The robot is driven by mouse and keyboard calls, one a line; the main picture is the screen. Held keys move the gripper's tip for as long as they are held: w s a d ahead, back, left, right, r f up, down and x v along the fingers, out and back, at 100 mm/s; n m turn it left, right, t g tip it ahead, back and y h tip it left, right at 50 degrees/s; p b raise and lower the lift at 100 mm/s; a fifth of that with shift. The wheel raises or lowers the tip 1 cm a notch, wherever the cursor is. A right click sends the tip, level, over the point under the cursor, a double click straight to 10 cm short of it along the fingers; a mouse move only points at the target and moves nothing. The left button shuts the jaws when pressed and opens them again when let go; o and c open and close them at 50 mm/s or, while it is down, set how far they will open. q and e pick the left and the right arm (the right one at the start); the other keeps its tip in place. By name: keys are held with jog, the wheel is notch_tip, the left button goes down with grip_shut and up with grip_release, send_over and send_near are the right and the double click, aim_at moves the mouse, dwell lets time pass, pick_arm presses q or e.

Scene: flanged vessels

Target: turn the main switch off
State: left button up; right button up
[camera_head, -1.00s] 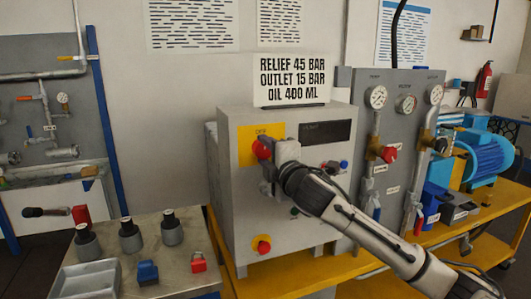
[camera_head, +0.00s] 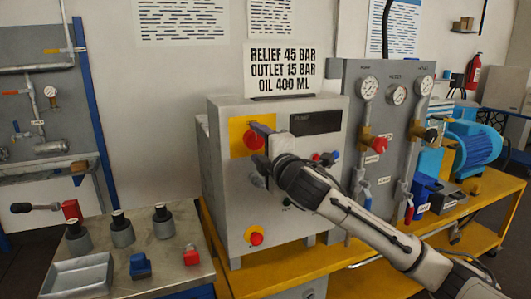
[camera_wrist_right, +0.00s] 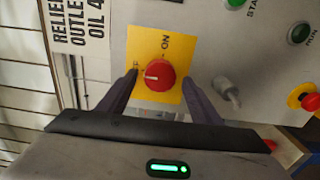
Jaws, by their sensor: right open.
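The main switch is a red round knob on a yellow plate (camera_head: 238,125) on the front of the grey cabinet. The knob (camera_wrist_right: 160,75) shows clearly in the right wrist view. Its white mark points left, toward lettering partly covered by a finger; "ON" reads above the knob in that view. My right gripper (camera_head: 262,149) is at the knob in the head view. In the right wrist view its two dark fingers are spread, one on each side of the knob, with visible gaps. My left gripper is not in view.
A red button on a yellow base (camera_head: 256,238) sits lower on the cabinet (camera_head: 228,215). Small buttons lie right of the switch. A gauge panel (camera_head: 395,140) and blue motor (camera_head: 472,148) stand right. A bench (camera_head: 175,275) with several parts is at left.

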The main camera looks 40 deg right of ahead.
jog(key=b+v, duration=0.1)
jog(key=v, duration=0.8)
jog(key=shift+b, duration=0.35)
jog(key=shift+a, duration=0.1)
